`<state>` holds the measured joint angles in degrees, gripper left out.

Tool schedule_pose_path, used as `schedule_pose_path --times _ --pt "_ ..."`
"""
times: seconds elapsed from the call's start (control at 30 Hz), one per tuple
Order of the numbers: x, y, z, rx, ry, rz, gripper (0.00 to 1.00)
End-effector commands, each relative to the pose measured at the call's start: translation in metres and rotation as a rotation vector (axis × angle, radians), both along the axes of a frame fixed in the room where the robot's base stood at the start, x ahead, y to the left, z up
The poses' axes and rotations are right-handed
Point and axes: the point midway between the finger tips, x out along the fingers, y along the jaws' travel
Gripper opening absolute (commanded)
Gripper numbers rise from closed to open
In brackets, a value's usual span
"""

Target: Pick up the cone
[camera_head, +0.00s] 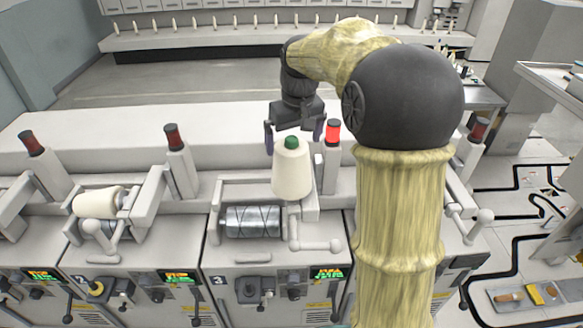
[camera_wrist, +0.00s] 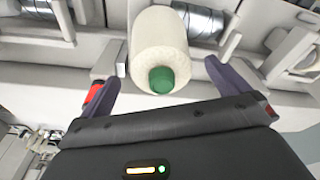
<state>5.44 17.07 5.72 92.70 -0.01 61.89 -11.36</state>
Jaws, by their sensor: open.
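A cream yarn cone (camera_head: 291,173) with a green tip stands upright on the machine, above the grooved metal drum of the unit marked 3. The cone also shows in the wrist view (camera_wrist: 160,45), its green tip toward my gripper. My gripper (camera_head: 294,138) is open around the level of the green tip in the head view, with one finger on each side. In the wrist view my gripper (camera_wrist: 160,82) has its two dark fingers spread wide, with the cone's tip between and ahead of them. I see no contact between fingers and cone.
A lit red lamp (camera_head: 333,132) stands close to the right finger. Another cream cone (camera_head: 98,202) lies on its side on the unit to the left. The grooved metal drum (camera_head: 252,221) sits below the upright cone. A white ledge (camera_head: 100,125) runs behind.

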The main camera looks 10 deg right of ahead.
Motion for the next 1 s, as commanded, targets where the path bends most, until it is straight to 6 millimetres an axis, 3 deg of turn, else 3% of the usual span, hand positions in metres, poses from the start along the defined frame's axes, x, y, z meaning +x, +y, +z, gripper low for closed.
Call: schedule_pose_path --times 0.17,0.53,1.0 --pt "0.002 0.000 -0.004 0.001 0.002 0.000 1.00" --pt "0.014 0.004 -0.048 0.001 0.002 0.000 1.00" --pt "0.014 0.003 -0.050 0.000 0.000 0.000 1.00"
